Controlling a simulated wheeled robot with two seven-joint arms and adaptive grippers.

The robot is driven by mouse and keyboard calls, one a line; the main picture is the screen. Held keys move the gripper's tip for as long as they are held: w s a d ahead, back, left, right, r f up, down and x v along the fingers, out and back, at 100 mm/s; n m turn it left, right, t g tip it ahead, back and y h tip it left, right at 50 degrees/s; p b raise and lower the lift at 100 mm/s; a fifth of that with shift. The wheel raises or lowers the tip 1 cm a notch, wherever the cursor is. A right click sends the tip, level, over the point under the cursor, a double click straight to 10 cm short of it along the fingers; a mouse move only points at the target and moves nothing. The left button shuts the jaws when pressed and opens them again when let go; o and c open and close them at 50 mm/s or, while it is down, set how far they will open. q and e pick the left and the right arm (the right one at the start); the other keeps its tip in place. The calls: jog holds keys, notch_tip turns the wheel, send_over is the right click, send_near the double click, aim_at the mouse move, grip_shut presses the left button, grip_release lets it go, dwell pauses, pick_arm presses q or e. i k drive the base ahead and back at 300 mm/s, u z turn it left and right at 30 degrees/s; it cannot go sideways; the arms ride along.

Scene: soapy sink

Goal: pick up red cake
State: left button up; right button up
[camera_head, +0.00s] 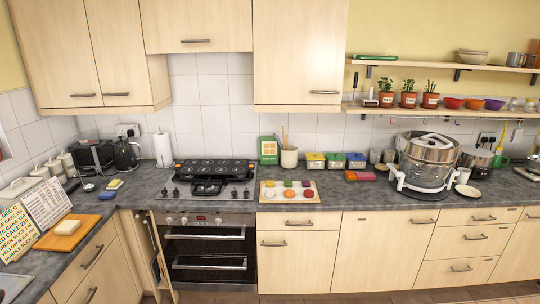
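A light tray (263,199) lies on the grey counter, right of the hob. It holds several small coloured pieces in two rows. Neither of my grippers shows in this view.
A hob (178,198) with a dark pan stands left of the tray. A utensil crock (289,157) and small coloured tubs (315,161) stand behind it. Counter in front of the tubs is partly clear.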

aim_at(308, 194)
jog(key=z, duration=0.2)
jog(key=i, duration=1.95)
jog(key=z, duration=0.4)
